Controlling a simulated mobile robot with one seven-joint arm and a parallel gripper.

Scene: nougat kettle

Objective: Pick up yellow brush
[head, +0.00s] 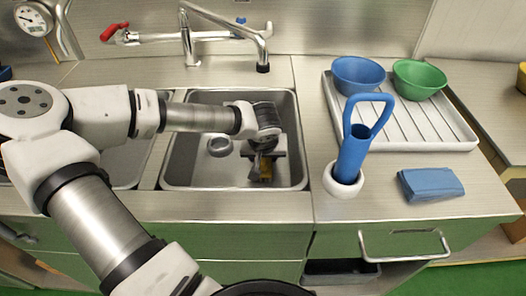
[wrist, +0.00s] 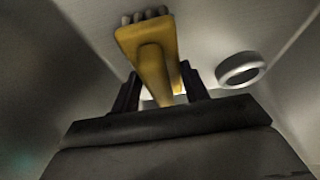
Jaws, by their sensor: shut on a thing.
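In the head view my gripper (head: 264,160) reaches down into the right sink basin. I cannot tell whether the brush touches the basin floor.
A grey ring (head: 219,146) lies in the basin (head: 205,178), left of my gripper; it also shows in the wrist view (wrist: 240,68). The basin walls surround my gripper. The faucet (head: 188,40) stands behind. A blue brush-like tool (head: 352,155) stands in a white holder on the right counter.

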